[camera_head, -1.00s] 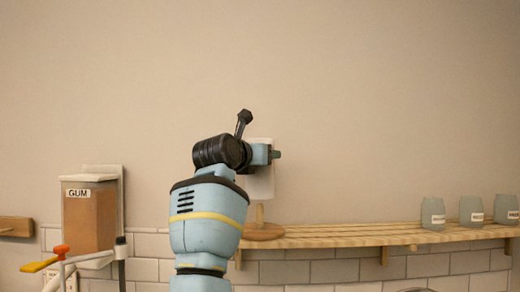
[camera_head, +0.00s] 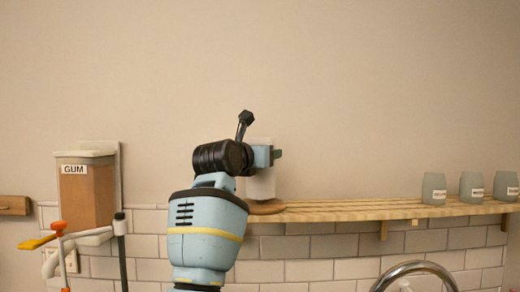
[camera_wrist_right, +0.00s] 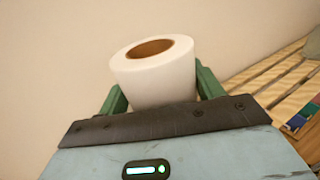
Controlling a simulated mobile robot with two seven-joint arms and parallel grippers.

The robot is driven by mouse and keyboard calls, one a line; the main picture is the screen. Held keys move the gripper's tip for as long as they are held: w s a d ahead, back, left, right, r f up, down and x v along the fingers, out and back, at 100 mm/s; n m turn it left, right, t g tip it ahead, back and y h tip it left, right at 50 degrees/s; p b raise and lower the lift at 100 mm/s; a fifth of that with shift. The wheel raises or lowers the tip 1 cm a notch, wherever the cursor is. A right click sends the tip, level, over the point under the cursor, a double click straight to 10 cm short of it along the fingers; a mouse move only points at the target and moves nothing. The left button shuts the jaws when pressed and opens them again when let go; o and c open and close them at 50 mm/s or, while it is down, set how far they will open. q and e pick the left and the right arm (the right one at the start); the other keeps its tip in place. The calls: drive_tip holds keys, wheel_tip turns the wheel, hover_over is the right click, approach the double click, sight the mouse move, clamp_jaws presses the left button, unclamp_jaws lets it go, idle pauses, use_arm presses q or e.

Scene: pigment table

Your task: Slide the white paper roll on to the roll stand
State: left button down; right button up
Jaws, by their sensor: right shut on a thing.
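The white paper roll (camera_head: 262,186) is upright at the left end of the slatted shelf. In the right wrist view the roll (camera_wrist_right: 160,80) sits between the green fingers of my right gripper (camera_wrist_right: 161,88), which is shut on it. The brown core opening faces up, and no post tip shows in it. In the head view my right gripper (camera_head: 268,156) hides part of the roll. The round wooden base of the roll stand (camera_head: 268,208) is right under the roll. Its post is hidden, so I cannot tell whether the roll is around it. My left gripper is not in view.
The slatted shelf (camera_head: 340,212) runs right from the stand, bare until several grey jars (camera_head: 433,189) at its right end. A GUM dispenser (camera_head: 88,200) hangs at left. A tap (camera_head: 415,266) shows below. The wall above is clear.

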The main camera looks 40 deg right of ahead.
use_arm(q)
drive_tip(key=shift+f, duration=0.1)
use_arm(e)
drive_tip(key=shift+f, duration=0.25)
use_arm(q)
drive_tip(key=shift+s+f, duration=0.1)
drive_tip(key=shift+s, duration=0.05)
use_arm(e)
drive_tip(key=o, duration=1.1)
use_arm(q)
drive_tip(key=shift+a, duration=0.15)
